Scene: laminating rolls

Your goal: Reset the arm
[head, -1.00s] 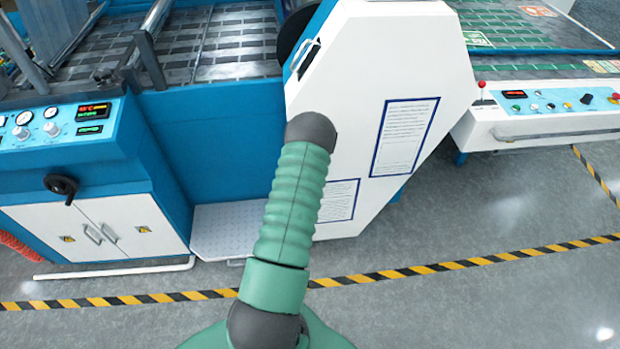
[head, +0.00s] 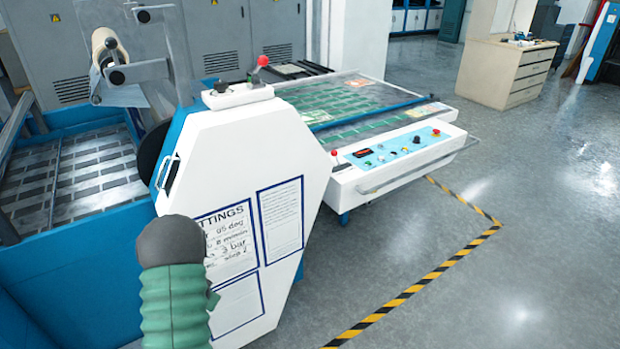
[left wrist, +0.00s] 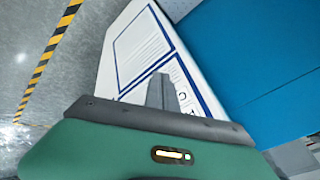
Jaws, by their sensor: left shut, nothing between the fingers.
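My left gripper (left wrist: 160,84) shows in the left wrist view as grey fingers held together past the green wrist housing. It is shut and empty. Behind it is the white machine panel (left wrist: 140,50) with blue-framed notices, seen at a tilt; I cannot tell the distance to it. In the head view one of my arms, a green ribbed sleeve with a grey end, rises at the lower left before the white panel (head: 290,270). No gripper shows clearly there. My right gripper is not in view.
A blue machine bed (head: 75,250) lies at left. A white table with a control panel (head: 395,150) stands behind the white panel. A wooden drawer cabinet (head: 500,75) is at the back right. The floor at right is open, with a yellow-black line (head: 420,285).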

